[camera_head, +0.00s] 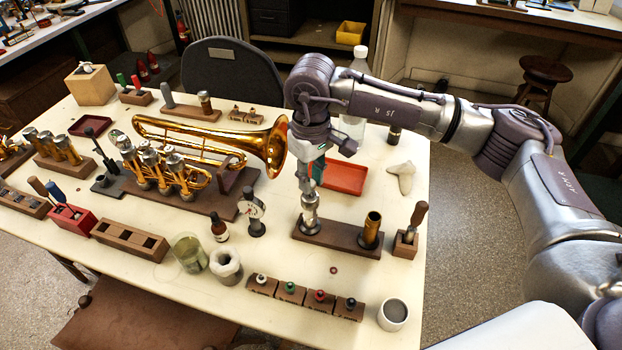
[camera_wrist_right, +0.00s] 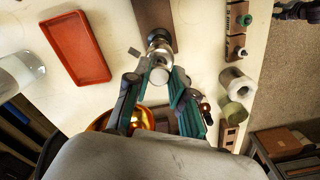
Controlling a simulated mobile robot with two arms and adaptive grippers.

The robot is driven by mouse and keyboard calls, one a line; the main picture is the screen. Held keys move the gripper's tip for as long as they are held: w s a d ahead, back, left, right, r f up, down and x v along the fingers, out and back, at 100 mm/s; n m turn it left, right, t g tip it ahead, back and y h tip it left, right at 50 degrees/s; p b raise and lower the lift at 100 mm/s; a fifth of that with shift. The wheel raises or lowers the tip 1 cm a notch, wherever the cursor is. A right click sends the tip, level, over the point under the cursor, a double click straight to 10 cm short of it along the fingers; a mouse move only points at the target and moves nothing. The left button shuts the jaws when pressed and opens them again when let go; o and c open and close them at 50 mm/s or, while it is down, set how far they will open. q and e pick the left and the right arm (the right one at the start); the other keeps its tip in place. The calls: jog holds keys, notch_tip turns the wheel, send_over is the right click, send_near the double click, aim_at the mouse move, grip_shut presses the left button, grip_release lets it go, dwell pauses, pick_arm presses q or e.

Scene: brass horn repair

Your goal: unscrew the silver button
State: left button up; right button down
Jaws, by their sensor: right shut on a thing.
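My right gripper (camera_head: 307,186) points down at the top of a silver valve piston (camera_head: 310,217) that stands upright on a dark wooden block (camera_head: 340,236). In the right wrist view, my right gripper (camera_wrist_right: 157,82) has its two green-lined fingers on either side of the round silver button (camera_wrist_right: 158,77) at the piston's top and is shut on it. The fingers partly hide the button in the head view. I cannot see whether its thread is loose. My left gripper is in neither view.
A brass tube (camera_head: 371,229) stands on the same block. A red tray (camera_head: 345,177) lies behind, and a brass trumpet (camera_head: 210,140) lies to the left. Small holders with coloured buttons (camera_head: 305,297), a white cup (camera_head: 393,314) and a tool holder (camera_head: 406,243) stand nearby.

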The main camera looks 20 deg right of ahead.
jog(key=n+b, duration=0.2)
jog(key=n, duration=0.1)
jog(key=shift+n, duration=0.5)
jog(key=c, duration=0.9)
grip_release()
